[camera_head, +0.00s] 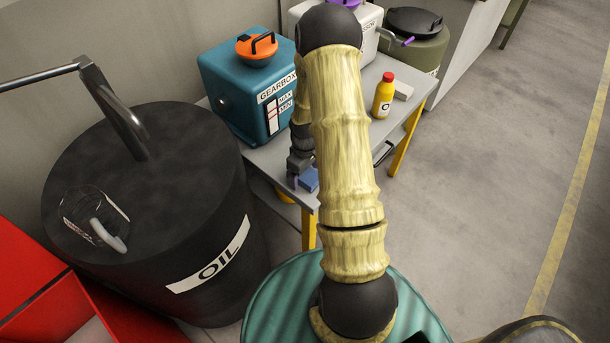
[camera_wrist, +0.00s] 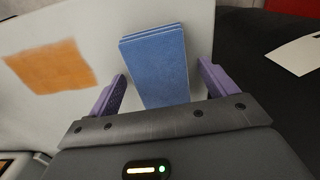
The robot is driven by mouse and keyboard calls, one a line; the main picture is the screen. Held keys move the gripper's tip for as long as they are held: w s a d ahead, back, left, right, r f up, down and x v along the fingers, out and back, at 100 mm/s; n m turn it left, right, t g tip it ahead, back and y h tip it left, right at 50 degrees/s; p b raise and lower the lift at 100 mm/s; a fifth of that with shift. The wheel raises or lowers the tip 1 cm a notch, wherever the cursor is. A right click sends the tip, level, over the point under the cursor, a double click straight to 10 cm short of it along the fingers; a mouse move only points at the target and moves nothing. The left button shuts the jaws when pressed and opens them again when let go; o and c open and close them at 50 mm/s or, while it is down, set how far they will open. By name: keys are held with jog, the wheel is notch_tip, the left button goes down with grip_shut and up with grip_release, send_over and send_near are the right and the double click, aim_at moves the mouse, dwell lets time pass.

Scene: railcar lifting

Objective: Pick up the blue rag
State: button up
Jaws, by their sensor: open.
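The blue rag (camera_wrist: 155,62) lies folded on the grey table, directly ahead of my gripper in the wrist view. My gripper (camera_wrist: 160,82) is open, with one purple finger on each side of the rag and a visible gap on both sides. In the head view the rag (camera_head: 309,180) sits near the table's front left corner, partly hidden by my arm. My gripper (camera_head: 296,181) is just beside and above it there, and its fingers are small and mostly hidden. I cannot tell whether the fingers touch the table.
The grey table (camera_head: 268,160) also holds a teal gearbox container (camera_head: 240,85) and a yellow bottle (camera_head: 383,95) with a red cap. A black oil drum (camera_head: 160,220) stands close on the left. An orange patch (camera_wrist: 50,66) shows left of the rag. Open floor lies right.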

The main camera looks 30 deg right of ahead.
aim_at(305, 173)
dwell(0.5)
jog(key=c, duration=1.1)
notch_tip(305, 173, up, 10)
jog(key=shift+f, duration=0.1)
